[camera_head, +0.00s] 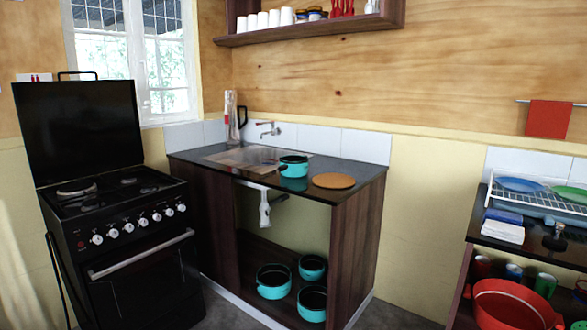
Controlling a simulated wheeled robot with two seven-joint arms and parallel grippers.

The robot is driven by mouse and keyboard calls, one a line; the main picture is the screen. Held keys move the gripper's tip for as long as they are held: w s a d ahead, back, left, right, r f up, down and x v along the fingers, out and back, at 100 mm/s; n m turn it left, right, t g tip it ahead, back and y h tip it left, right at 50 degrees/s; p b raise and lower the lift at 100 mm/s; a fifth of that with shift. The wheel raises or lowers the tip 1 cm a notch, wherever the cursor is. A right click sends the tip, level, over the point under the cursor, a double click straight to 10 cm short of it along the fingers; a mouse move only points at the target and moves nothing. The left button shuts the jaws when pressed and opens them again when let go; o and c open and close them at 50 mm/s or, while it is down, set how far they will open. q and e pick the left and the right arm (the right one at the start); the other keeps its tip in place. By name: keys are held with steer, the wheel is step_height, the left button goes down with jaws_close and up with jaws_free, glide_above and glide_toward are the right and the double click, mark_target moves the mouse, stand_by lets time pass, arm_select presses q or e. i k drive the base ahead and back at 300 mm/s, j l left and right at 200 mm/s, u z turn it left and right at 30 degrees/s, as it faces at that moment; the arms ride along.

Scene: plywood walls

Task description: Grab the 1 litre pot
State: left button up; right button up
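A small turquoise pot (293,166) with a dark inside stands on the dark counter beside the sink. Its dark handle seems to point left. Three more turquoise pots stand on the low shelf under the counter: one at the left (273,281), one at the back right (312,267) and one at the front right (312,303). I cannot tell from their looks which one is the 1 litre pot. Neither of my grippers is in view.
A round wooden board (334,181) lies right of the counter pot. A black stove (120,210) with its lid up stands left. A dish rack (530,190) and red bucket (510,305) are at the right. A shelf (310,32) hangs above. Some floor shows between counter and right table.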

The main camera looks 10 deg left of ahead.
mark_target(291, 166)
steer(key=i+j, duration=0.7)
steer(key=i, duration=0.2)
